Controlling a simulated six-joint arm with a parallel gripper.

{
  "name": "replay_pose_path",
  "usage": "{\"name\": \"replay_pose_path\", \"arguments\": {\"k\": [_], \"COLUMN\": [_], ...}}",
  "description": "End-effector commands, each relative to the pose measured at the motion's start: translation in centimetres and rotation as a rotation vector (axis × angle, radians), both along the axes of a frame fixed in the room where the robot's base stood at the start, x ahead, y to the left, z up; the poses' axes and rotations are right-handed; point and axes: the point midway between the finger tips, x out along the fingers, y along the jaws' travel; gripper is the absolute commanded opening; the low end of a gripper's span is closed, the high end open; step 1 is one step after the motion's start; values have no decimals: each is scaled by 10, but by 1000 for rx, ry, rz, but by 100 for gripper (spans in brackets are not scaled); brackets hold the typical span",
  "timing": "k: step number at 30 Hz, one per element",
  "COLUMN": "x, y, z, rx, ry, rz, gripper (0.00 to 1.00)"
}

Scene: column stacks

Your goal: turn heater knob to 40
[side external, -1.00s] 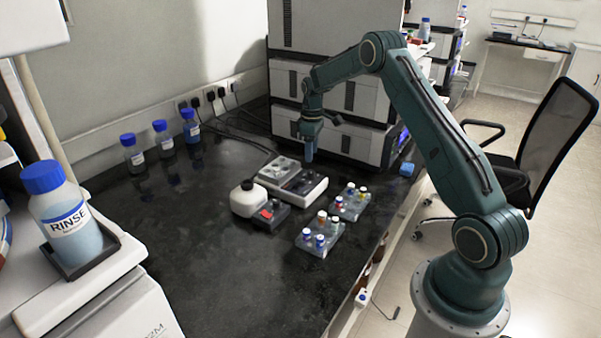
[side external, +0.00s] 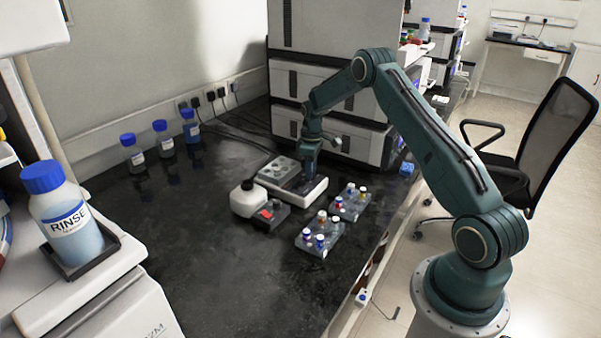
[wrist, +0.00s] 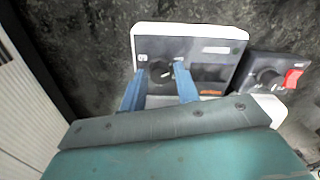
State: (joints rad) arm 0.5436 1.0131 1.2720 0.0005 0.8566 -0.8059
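The heater is a white-edged unit with a dark control panel (wrist: 225,47); it also shows in the side external view (side external: 313,192). Its round black knob (wrist: 161,73) with a pale pointer mark sits at the panel's left in the wrist view. My gripper (wrist: 160,72) has its two blue fingers apart, one on each side of this knob. I cannot tell whether they touch it. In the side external view my gripper (side external: 308,178) points down at the heater, and the arm's end hides the knob. The scale numbers are too small to read.
A smaller dark unit (wrist: 265,72) with a knob and red switch stands close to the right in the wrist view. Blue-capped bottles (side external: 162,140) line the wall.

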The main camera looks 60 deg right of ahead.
Motion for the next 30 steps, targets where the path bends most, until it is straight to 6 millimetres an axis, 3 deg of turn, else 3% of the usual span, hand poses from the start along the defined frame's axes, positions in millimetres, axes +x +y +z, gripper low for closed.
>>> {"name": "replay_pose_path", "arguments": {"k": [1, 4, 5, 17, 30], "x": [0, 0, 0, 0, 0], "y": [0, 0, 0, 0, 0], "z": [0, 0, 0, 0, 1], "rx": [0, 0, 0, 0, 0], "ry": [0, 0, 0, 0, -1], "rz": [0, 0, 0, -50, -338], "gripper": [21, 1, 0, 0, 0]}}
